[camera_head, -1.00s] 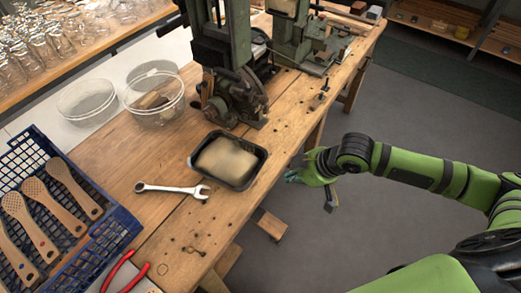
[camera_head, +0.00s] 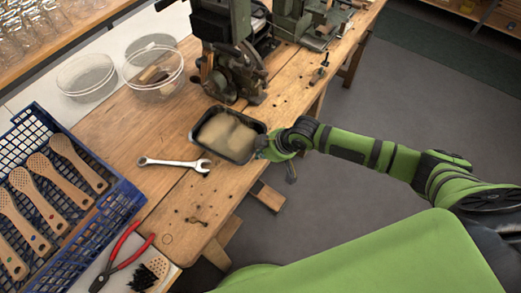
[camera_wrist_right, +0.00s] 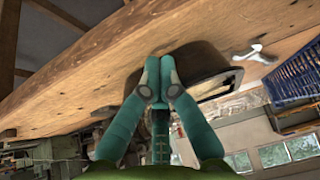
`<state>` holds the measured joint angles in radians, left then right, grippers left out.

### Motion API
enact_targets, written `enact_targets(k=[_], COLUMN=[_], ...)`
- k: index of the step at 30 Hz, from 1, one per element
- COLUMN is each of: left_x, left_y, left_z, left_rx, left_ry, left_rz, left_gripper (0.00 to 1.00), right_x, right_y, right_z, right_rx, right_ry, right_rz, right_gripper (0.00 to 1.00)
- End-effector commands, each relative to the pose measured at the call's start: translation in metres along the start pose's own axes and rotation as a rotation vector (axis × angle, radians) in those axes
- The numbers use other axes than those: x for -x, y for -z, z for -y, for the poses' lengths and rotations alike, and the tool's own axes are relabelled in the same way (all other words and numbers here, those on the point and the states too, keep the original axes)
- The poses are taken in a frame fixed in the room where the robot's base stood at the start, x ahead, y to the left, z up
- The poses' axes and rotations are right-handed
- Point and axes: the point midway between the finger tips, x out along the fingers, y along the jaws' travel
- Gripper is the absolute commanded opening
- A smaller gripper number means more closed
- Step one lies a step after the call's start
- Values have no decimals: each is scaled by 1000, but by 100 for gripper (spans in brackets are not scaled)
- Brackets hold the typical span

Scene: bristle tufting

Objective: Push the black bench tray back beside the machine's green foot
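The black bench tray (camera_head: 196,137), holding a beige lump, lies on the wooden bench near its right edge. It is just in front of the machine (camera_head: 232,75), whose green foot I cannot make out clearly. My right gripper (camera_head: 263,147) is at the tray's right side in the head view. In the right wrist view, its two teal fingertips (camera_wrist_right: 161,98) are together with nothing between them, close against the tray's dark wall (camera_wrist_right: 195,65). I cannot tell whether they touch it. My left gripper is not in view.
A wrench (camera_head: 173,163) lies in front of the tray. A blue crate (camera_head: 130,205) with wooden brush bodies and red pliers (camera_head: 122,257) are at the lower left. Clear round containers (camera_head: 153,75) stand behind left. Open floor (camera_head: 370,105) lies right of the bench.

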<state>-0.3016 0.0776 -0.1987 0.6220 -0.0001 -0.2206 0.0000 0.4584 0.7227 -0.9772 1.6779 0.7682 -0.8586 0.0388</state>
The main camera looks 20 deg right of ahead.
Motion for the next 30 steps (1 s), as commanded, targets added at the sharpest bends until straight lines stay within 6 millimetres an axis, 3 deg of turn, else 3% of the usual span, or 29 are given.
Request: enact_targets(k=[13,16,23,30], left_x=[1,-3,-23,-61], left_y=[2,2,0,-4], left_z=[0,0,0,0], left_rx=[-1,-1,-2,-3], left_ry=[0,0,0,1], left_rz=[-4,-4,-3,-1], left_gripper=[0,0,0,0], right_x=[-3,-10,-44,-84], right_y=[5,14,67,126], right_z=[0,-1,0,0], right_rx=[1,0,0,0], right_ry=[-1,-1,1,0], right_rz=[0,-3,-7,-6], right_gripper=[0,0,0,0])
